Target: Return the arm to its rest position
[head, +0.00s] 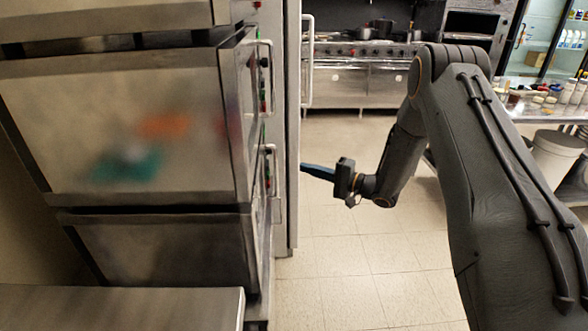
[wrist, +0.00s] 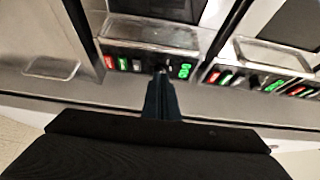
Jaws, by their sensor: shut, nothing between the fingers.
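My gripper (head: 303,167) is at the end of my dark grey arm, pointing left toward the front of the stacked steel ovens (head: 200,125). Its blue-grey fingers are shut together with nothing between them. In the wrist view the closed fingers (wrist: 161,80) point at the oven fronts. A control panel (wrist: 150,62) with green and red lit displays shows behind the fingertips. I cannot tell exactly how far the fingertips are from the ovens.
A steel counter (head: 120,308) is at the lower left. A stove (head: 360,80) with pots stands at the back. A table with jars (head: 545,95) and a white bin (head: 555,158) are at the right. The tiled floor (head: 345,265) in the middle is clear.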

